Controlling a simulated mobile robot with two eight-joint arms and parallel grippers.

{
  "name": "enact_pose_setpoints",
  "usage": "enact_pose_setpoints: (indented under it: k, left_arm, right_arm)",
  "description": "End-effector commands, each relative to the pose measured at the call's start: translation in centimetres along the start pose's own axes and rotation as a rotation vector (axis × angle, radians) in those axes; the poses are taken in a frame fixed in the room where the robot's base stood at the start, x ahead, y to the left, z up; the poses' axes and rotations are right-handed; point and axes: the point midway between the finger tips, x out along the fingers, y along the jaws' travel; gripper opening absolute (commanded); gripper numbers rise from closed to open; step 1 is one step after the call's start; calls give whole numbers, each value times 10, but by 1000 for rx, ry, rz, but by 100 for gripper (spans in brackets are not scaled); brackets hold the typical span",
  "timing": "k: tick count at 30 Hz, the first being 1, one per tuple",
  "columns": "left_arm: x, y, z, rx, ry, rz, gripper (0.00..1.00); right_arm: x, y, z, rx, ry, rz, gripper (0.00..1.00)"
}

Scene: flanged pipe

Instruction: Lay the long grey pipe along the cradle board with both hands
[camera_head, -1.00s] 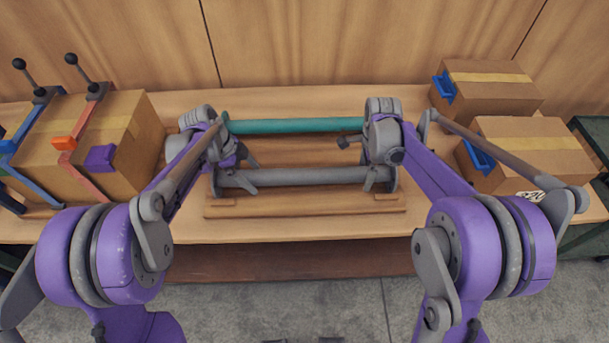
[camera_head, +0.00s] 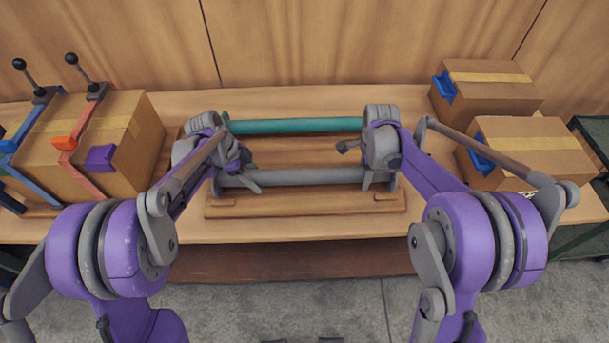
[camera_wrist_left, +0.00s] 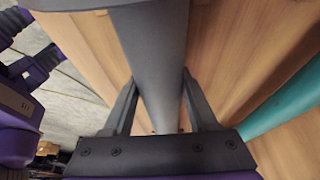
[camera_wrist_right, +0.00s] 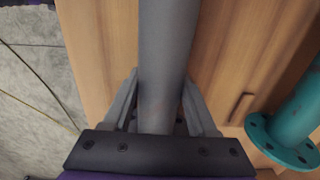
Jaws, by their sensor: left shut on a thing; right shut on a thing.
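The long grey pipe (camera_head: 305,176) runs left to right over the front part of the wooden cradle board (camera_head: 305,207). My left gripper (camera_head: 240,183) is shut on the pipe near its left end; the left wrist view shows the pipe (camera_wrist_left: 155,60) between its two fingers. My right gripper (camera_head: 376,180) is shut on the pipe near its right end, and the right wrist view shows the pipe (camera_wrist_right: 164,60) between those fingers. The pipe's ends are largely hidden by the grippers and wrists. Whether the pipe touches the board cannot be told.
A teal flanged pipe (camera_head: 295,125) lies behind, parallel to the grey one; its flange (camera_wrist_right: 283,141) shows in the right wrist view. Cardboard boxes with clamps (camera_head: 110,140) stand at the left. Two more boxes (camera_head: 490,85) with blue clips stand at the right.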

Motion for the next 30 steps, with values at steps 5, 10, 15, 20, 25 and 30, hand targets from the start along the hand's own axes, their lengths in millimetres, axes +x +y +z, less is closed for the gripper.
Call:
enact_pose_setpoints:
  k: [5, 10, 15, 20, 25, 30]
  left_arm:
    - [0, 0, 0, 0, 0, 0, 0]
    - [0, 0, 0, 0, 0, 0, 0]
    - [-1, 0, 0, 0, 1, 0, 0]
    - [-6, -2, -2, 1, 1, -3, 0]
    - [-21, -8, -9, 5, 1, -13, 0]
    - [-46, -19, -19, 12, 0, -30, 0]
  right_arm:
    - [0, 0, 0, 0, 0, 0, 0]
    - [0, 0, 0, 0, 0, 0, 0]
    - [-1, 0, 0, 0, 0, 0, 0]
    - [-6, -2, 0, 0, 0, -3, 0]
    - [-23, -8, 0, 0, 0, -13, 0]
    - [-50, -19, 0, 0, 0, -32, 0]
